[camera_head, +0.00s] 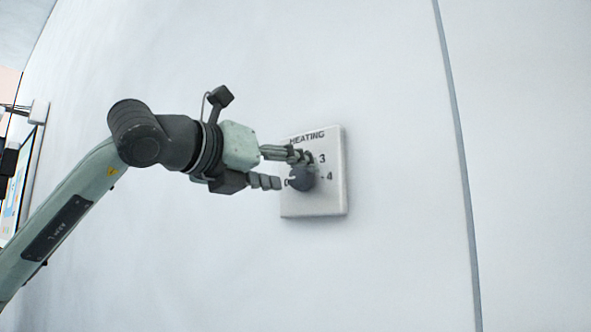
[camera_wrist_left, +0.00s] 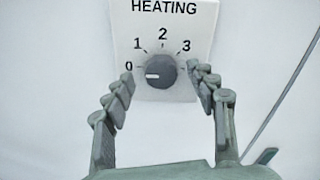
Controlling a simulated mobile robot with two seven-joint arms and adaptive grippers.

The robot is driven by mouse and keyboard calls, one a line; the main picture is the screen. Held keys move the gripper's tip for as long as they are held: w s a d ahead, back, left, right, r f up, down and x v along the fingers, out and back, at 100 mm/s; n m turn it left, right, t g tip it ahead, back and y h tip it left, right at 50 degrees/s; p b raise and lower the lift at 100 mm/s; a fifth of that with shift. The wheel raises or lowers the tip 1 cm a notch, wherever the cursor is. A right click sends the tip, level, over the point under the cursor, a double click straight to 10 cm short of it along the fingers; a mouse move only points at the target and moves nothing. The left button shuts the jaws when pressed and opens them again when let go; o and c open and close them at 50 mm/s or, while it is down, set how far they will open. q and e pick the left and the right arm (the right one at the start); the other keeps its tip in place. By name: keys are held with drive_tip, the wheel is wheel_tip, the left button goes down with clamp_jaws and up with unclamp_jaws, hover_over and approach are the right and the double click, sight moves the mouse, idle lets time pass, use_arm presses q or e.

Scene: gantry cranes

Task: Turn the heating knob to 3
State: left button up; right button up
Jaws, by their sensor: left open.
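The heating panel (camera_head: 331,196) is a pale square plate on the wall, labelled HEATING, and it also shows in the left wrist view (camera_wrist_left: 120,18). Its round dark grey knob (camera_head: 302,180) sits in the middle of the panel. In the left wrist view the knob (camera_wrist_left: 161,71) has a white mark pointing left, near the 0. The numbers 0, 1, 2 and 3 show there; the 4 shows in the head view. My left gripper (camera_head: 294,170) is open, with one finger on each side of the knob (camera_wrist_left: 160,72). Whether the fingers touch it I cannot tell. My right gripper is out of view.
The panel is on a smooth white wall (camera_head: 400,100), bare around it. A dark vertical seam (camera_head: 459,150) runs down the wall to the right. Part of a screen or board (camera_head: 22,180) shows at the far left edge.

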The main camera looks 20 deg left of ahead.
use_arm(q)
drive_tip(key=shift+x, duration=1)
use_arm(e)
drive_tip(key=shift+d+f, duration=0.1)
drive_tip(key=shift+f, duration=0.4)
use_arm(q)
drive_tip(key=shift+c, duration=0.3)
drive_tip(key=c, duration=1.1)
